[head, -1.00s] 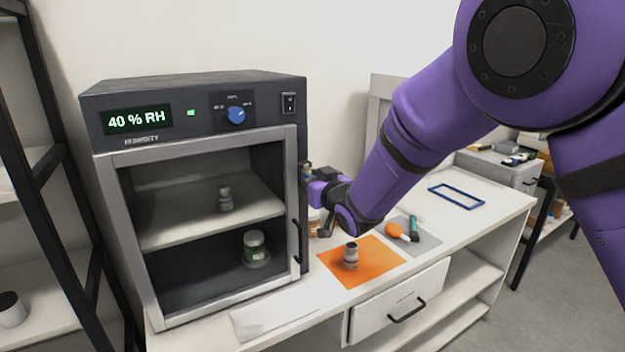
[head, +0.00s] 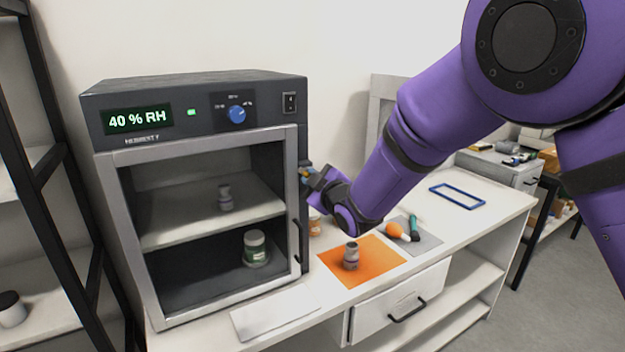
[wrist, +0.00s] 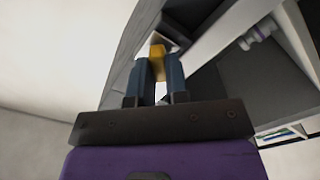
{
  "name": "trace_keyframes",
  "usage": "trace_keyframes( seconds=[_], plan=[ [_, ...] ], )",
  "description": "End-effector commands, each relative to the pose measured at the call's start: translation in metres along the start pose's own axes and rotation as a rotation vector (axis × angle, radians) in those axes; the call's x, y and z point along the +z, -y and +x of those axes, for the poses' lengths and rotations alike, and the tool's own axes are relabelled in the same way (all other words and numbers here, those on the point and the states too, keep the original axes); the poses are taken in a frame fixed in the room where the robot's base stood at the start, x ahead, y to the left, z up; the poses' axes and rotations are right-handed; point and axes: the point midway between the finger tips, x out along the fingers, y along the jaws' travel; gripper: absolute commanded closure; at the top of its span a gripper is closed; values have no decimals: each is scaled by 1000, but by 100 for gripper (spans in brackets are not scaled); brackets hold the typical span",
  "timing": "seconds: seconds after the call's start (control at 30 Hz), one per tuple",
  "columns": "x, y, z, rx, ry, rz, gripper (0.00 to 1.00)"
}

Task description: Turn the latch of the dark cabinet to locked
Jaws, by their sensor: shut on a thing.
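The dark cabinet (head: 200,92) stands on the left of the table, with a grey-framed glass door on its front. Its latch (wrist: 157,49) shows in the wrist view as a small yellow piece between my fingertips. My gripper (head: 306,174) is at the cabinet's right side, near the front edge and above the door handle. In the wrist view my gripper (wrist: 158,66) has both blue-grey fingers closed on the latch. The fingers hide part of it, and I cannot tell whether it stands at locked.
A small grey jar (head: 351,257) stands on an orange mat (head: 378,262) right of the cabinet. An orange blower (head: 396,230) lies on a grey mat (head: 428,243) behind it. A white sheet (head: 275,312) lies in front of the cabinet. A blue frame (head: 457,196) lies further right.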

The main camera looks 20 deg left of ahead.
Motion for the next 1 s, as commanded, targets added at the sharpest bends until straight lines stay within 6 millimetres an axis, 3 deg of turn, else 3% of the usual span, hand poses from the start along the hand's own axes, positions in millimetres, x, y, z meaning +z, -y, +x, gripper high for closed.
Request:
trace_keyframes(
  seconds=[0.6,1.0],
  plan=[
    [0,3,0,-1,-2,-559,100],
    [0,3,0,-1,-1,-761,100]
  ],
)
